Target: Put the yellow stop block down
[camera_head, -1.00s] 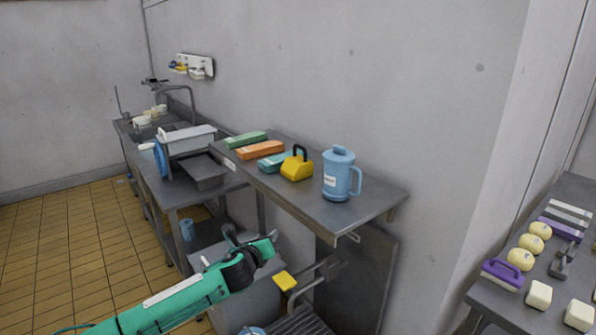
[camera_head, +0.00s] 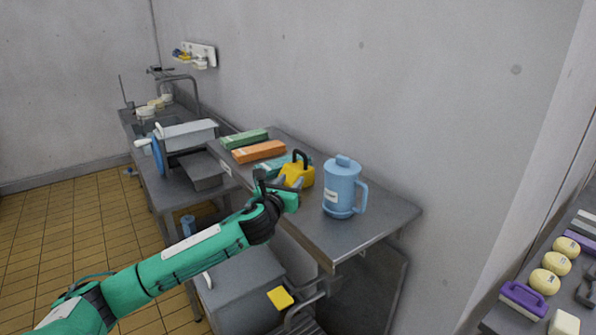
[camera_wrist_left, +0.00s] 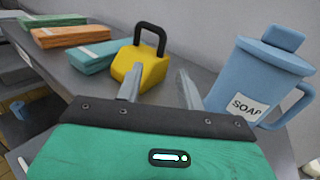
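The yellow block (camera_head: 303,177) with a black loop handle, which I take for the stop block, stands upright on the grey shelf (camera_head: 345,238). In the left wrist view the yellow block (camera_wrist_left: 143,72) is just beyond my fingertips, mostly toward the left finger. My left gripper (camera_head: 281,184) is at the shelf's front edge, before the block, and hides part of it in the head view. In the left wrist view my left gripper (camera_wrist_left: 160,72) has its two fingers well apart, with nothing held between them. My right gripper is not in view.
A blue soap jug (camera_head: 341,190) stands right of the block. Teal (camera_head: 268,167), orange (camera_head: 259,150) and green (camera_head: 244,138) packs lie left of it. A yellow pad (camera_head: 280,298) shows below the shelf. The shelf's right front is clear.

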